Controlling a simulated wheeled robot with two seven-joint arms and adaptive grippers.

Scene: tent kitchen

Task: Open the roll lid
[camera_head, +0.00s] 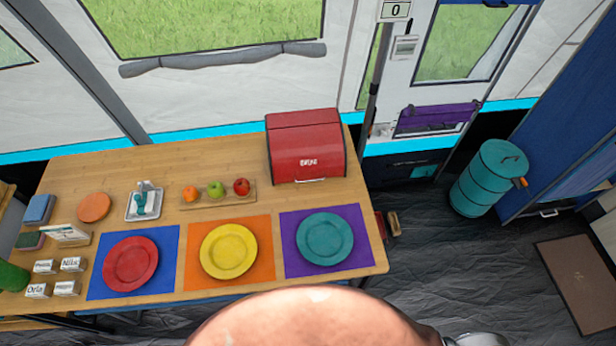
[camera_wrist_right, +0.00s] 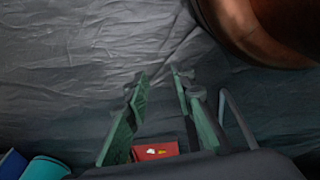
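A red bread box (camera_head: 307,150) stands at the back right of the wooden table. Its red roll lid (camera_head: 300,160) is down and closed, with white lettering on the front. A thin pale handle (camera_head: 311,180) runs along the lid's lower edge. My right gripper (camera_wrist_right: 160,76) shows in the right wrist view with its two green-padded fingers apart and nothing between the tips. It is over dark crumpled floor sheeting, away from the box. My left gripper is in neither view.
Red (camera_head: 130,263), yellow (camera_head: 228,250) and teal (camera_head: 325,239) plates lie on mats along the table's front. A fruit board (camera_head: 204,203) lies left of the box. A teal barrel (camera_head: 488,178) stands on the floor at right. Floor right of the table is mostly clear.

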